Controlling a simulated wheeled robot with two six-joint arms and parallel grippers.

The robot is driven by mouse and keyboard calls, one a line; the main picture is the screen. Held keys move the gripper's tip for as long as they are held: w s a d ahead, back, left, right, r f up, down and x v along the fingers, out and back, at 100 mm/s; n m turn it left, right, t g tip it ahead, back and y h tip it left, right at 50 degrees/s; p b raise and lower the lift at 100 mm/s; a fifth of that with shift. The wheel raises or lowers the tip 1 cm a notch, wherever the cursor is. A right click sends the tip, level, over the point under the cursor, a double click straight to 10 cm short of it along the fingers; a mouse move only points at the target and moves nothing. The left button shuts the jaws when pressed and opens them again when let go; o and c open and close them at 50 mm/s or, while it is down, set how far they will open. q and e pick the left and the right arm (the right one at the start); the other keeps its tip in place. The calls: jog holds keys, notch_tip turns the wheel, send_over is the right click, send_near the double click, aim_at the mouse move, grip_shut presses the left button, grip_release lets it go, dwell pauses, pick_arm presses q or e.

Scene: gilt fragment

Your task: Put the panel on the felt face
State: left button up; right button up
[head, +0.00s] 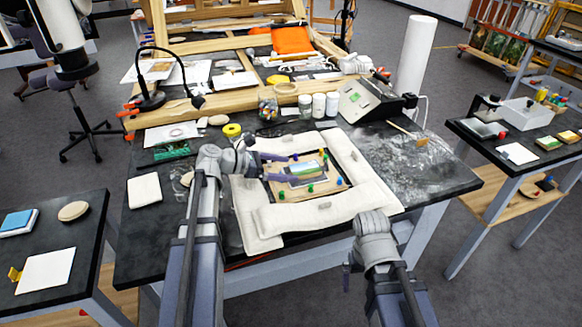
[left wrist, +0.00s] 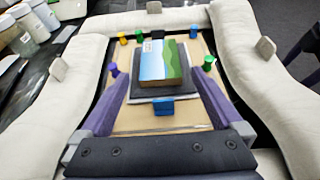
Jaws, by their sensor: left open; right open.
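The panel (left wrist: 160,62), painted with blue sky and green land on a thick wood-coloured block, lies painted side up over a dark grey felt-like pad (left wrist: 120,90). In the head view the panel (head: 306,169) shows small at the middle of the padded frame. My left gripper (head: 284,167) is open, reaching in from the left. In the left wrist view its purple fingers (left wrist: 161,72) stand apart on both sides of the panel's near part, with no contact visible. My right gripper (head: 347,276) hangs low by the table's front edge, apart from the panel and mostly hidden by its wrist.
Coloured pegs (left wrist: 209,63) and a blue block (left wrist: 163,107) stand around the pad on a wooden board (left wrist: 130,122). White padded bolsters (head: 325,215) enclose it. Jars (head: 319,105), a grey device (head: 372,101) and a lamp (head: 150,99) stand behind.

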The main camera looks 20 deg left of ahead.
pick_arm(q)
jog(key=p+v, duration=0.2)
jog(key=v, duration=0.6)
jog(key=shift+p, duration=0.4)
jog(key=shift+v, duration=0.85)
jog(key=shift+f, duration=0.15)
jog(key=b, duration=0.4)
send_near(305, 171)
jog(key=x, duration=0.3)
jog(key=a+x, duration=0.1)
jog(key=x, duration=0.1)
jog(key=shift+w+d+f, duration=0.35)
jog(key=shift+w+f, duration=0.2)
jog(key=shift+w+d+f+b, duration=0.1)
jog(key=shift+d+f+b, duration=0.1)
jog(key=shift+b, duration=0.2)
jog(key=shift+r, duration=0.15)
